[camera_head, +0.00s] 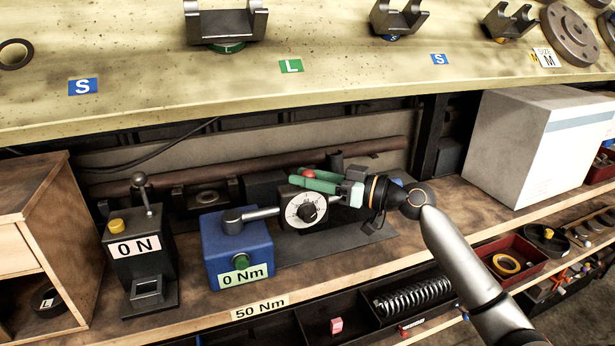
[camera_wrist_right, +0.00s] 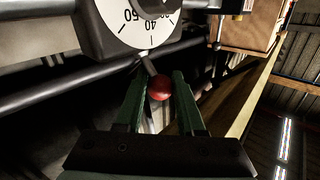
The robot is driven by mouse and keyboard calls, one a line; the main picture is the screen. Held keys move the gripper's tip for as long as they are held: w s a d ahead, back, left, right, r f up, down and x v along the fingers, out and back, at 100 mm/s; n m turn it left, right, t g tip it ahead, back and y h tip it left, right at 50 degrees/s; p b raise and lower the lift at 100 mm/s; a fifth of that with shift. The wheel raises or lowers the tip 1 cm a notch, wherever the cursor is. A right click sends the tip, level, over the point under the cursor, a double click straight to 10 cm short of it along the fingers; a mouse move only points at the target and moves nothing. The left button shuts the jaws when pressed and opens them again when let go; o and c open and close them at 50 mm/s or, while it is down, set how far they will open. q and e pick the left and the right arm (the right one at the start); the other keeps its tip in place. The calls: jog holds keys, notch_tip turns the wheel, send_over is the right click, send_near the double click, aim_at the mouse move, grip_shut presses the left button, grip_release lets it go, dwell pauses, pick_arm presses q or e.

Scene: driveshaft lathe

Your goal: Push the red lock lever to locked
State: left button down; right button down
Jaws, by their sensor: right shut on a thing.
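The red lock lever ends in a round red ball knob (camera_head: 308,173) above the white dial (camera_head: 303,209) of a black unit on the bench. My right gripper (camera_head: 297,178) reaches in from the right with green fingers on both sides of the knob. In the right wrist view the knob (camera_wrist_right: 159,88) sits between the two green fingers, on a thin stem running toward the dial (camera_wrist_right: 140,20). The right gripper is shut on the knob. The lever's pivot and any lock marks cannot be made out. My left gripper is not in view.
A blue box (camera_head: 238,250) labelled 0 Nm and a black press (camera_head: 138,250) labelled 0 N stand left of the dial unit. A yellow-green shelf (camera_head: 180,95) overhangs above. A white box (camera_head: 530,150) stands at right. Trays with a spring (camera_head: 412,298) lie below the bench edge.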

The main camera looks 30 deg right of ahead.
jog(key=shift+w+d+r+m+g+h+p, duration=0.1)
jog(key=shift+w+r+m+g+h+p, duration=0.25)
jog(key=shift+p, duration=0.75)
jog(key=shift+w+r+m+g+h+p, duration=0.15)
jog(key=shift+r+m+g+p, duration=0.3)
jog(key=shift+p, duration=0.65)
jog(key=shift+w+d+f+m+g+p, duration=0.15)
jog(key=shift+w+m+g+p, duration=0.2)
jog(key=shift+m+g, duration=0.2)
jog(key=shift+w+m+g, duration=0.3)
jog(key=shift+m+g, duration=0.15)
jog(key=shift+g, duration=0.25)
jog(key=shift+w+m+g, duration=0.3)
jog(key=shift+m+g, duration=0.1)
jog(key=shift+g, duration=0.25)
jog(key=shift+f, duration=0.1)
jog(key=c, duration=0.5)
grip_release()
jog(key=shift+d, duration=0.1)
jog(key=shift+c, duration=0.2)
